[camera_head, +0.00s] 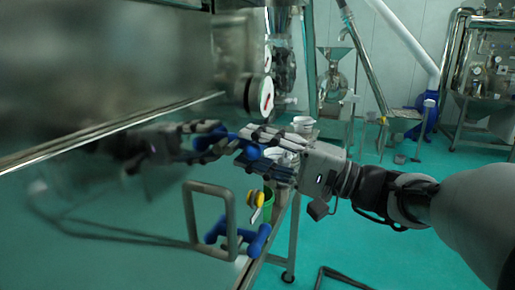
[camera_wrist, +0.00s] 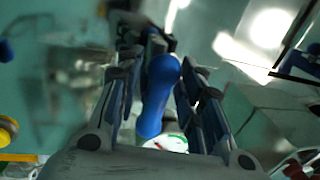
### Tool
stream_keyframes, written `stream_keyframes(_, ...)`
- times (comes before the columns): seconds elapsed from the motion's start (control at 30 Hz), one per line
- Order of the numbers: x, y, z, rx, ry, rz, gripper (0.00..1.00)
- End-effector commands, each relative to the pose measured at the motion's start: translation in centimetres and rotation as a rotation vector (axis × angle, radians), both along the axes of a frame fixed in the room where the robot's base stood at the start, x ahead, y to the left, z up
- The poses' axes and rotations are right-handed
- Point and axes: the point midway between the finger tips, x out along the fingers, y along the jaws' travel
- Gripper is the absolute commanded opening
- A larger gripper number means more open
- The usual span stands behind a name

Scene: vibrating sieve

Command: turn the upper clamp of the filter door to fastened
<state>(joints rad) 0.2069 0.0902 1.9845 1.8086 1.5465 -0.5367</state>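The upper clamp's blue handle (camera_head: 254,152) is in front of the steel filter door (camera_head: 70,215), at the end of my gripper (camera_head: 262,143). In the wrist view the rounded blue handle (camera_wrist: 158,95) lies lengthwise between the dark fingers of my gripper (camera_wrist: 160,85). Thin gaps show beside its near end; contact at the fingertips is unclear. My gripper looks open around it. The clamp's pivot is hidden behind the fingers. The lower clamp's blue handle (camera_head: 256,241) is below, near the door's grey loop handle (camera_head: 190,215).
A round white gauge (camera_head: 267,95) is just above my gripper. A yellow knob (camera_head: 256,198) and a green container (camera_head: 268,205) are below it. The door mirrors my gripper at the left. Open green floor (camera_head: 390,230) lies to the right, with other machines behind.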

Motion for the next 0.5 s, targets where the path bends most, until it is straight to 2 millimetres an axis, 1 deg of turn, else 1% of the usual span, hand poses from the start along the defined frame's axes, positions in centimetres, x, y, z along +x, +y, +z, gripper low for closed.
stream_keyframes(0.33, 0.0, -0.2, 0.0, 0.001, 0.001, -0.001, 0.38)
stream_keyframes(0.43, -0.2, -1.1, -0.2, 0.001, 0.002, -0.004, 0.38)
stream_keyframes(0.5, -0.6, -2.1, -0.4, 0.001, 0.002, -0.005, 0.38)
